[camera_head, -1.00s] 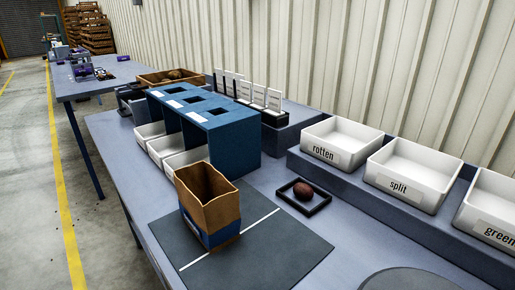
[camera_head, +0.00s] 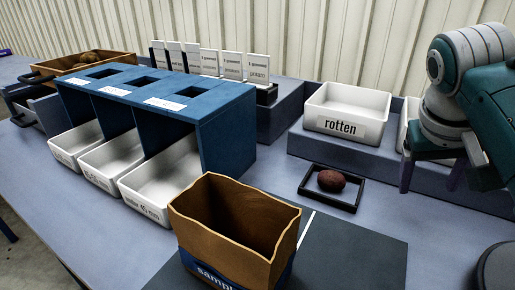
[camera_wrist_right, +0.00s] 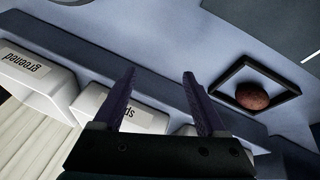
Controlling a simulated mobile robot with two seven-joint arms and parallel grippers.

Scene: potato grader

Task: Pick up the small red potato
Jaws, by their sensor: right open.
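The small red potato (camera_head: 331,181) lies in a shallow black tray (camera_head: 345,206) on the bench, below the "rotten" bin. In the right wrist view the potato (camera_wrist_right: 252,97) sits in the tray (camera_wrist_right: 282,78) to the right of my fingers. My right gripper (camera_head: 431,177) is open and empty, to the right of the tray and in front of the white bins. Its two dark fingers (camera_wrist_right: 160,76) are spread apart in the wrist view, with nothing between them. My left gripper is in neither view.
The "rotten" bin (camera_head: 346,109) stands on a raised ledge behind the tray. An open brown paper bag (camera_head: 232,232) stands on a dark mat (camera_head: 352,258) in front. A blue sorter (camera_head: 217,128) with white bins is at left. Bare bench lies around the tray.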

